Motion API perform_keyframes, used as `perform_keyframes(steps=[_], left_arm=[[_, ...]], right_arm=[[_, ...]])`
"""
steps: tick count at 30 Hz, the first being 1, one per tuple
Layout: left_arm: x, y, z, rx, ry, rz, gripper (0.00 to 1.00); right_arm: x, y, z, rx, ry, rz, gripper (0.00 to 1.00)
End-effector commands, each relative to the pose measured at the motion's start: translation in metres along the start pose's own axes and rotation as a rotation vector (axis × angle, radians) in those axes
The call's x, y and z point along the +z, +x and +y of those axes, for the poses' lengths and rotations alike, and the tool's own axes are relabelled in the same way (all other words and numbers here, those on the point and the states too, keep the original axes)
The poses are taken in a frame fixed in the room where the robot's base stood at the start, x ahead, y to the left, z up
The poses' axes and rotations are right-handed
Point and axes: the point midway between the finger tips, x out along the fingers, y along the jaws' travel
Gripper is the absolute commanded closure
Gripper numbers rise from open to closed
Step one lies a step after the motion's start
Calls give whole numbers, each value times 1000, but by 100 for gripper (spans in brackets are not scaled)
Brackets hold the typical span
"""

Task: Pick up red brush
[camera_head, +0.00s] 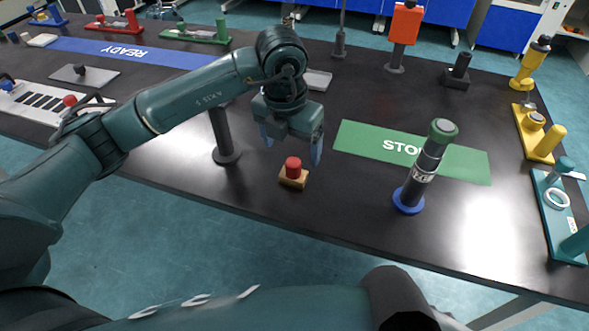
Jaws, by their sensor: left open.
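The red brush (292,168) appears to be the small piece with a red knob on a tan, wood-coloured base. It stands upright on the black table (330,210), near the front edge. My left gripper (292,152) comes in from the left and points down just above the red knob. Its two bluish fingers are spread apart, one on each side of the knob in the picture, with nothing held. Whether the fingers reach down to the knob's height cannot be told. My right gripper does not show.
A dark post (224,140) stands just left of the brush. A grey-black cylinder with a green top (427,165) stands to the right on a blue base. A green STOP mat (365,140) lies behind. The table between brush and cylinder is clear.

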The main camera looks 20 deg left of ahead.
Motion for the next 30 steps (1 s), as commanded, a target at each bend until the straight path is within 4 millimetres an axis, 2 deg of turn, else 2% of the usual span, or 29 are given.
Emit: perform_keyframes(steps=[3, 11, 21, 30], left_arm=[[0, 22, 0, -2, 1, 4, 18], [1, 42, 0, -4, 2, 1, 18], [6, 87, 4, -4, 3, 1, 18], [6, 90, 4, -4, 3, 0, 20]], right_arm=[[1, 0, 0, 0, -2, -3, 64], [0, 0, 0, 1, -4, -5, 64], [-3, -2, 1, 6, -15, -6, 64], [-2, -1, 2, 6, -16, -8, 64]])
